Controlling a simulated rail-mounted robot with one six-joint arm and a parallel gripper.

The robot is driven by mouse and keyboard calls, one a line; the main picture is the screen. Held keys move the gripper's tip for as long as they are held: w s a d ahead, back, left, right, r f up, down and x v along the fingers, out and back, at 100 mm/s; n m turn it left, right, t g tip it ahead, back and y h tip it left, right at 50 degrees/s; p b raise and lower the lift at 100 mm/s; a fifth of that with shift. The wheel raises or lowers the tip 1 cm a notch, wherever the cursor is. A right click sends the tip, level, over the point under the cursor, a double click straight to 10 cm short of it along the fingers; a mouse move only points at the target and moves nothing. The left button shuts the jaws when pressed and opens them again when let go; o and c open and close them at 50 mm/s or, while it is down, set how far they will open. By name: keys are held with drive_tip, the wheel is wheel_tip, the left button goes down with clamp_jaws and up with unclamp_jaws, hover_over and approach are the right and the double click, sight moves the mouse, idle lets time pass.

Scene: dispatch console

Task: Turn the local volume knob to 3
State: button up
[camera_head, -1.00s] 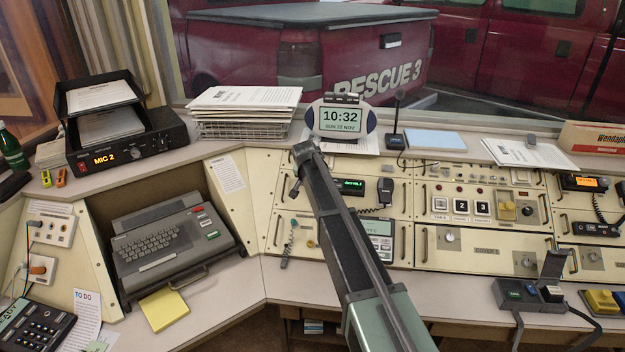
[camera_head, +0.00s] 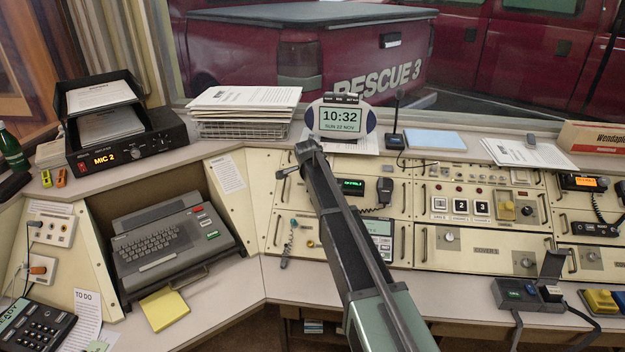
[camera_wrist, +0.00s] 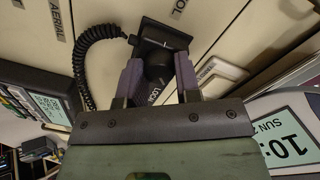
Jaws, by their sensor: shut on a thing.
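In the wrist view, my gripper (camera_wrist: 157,62) has one grey-purple finger on each side of a dark round knob (camera_wrist: 158,75) and is shut on it. Lettering that starts "LOC" shows between the fingers, partly covered. A black block with a white mark (camera_wrist: 165,36) lies just beyond the fingertips. The knob's scale and setting cannot be read. The knob is hidden there.
A black coiled cord (camera_wrist: 86,65) hangs close beside the fingers in the wrist view. A clock (camera_head: 342,121) stands on the ledge behind my arm. A handset with a cord (camera_head: 384,190) is right of the arm. A typewriter-like terminal (camera_head: 160,246) sits at left.

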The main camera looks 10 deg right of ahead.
drive_tip(key=shift+m, duration=0.4)
drive_tip(key=o, duration=0.9)
drive_tip(key=shift+o, duration=0.2)
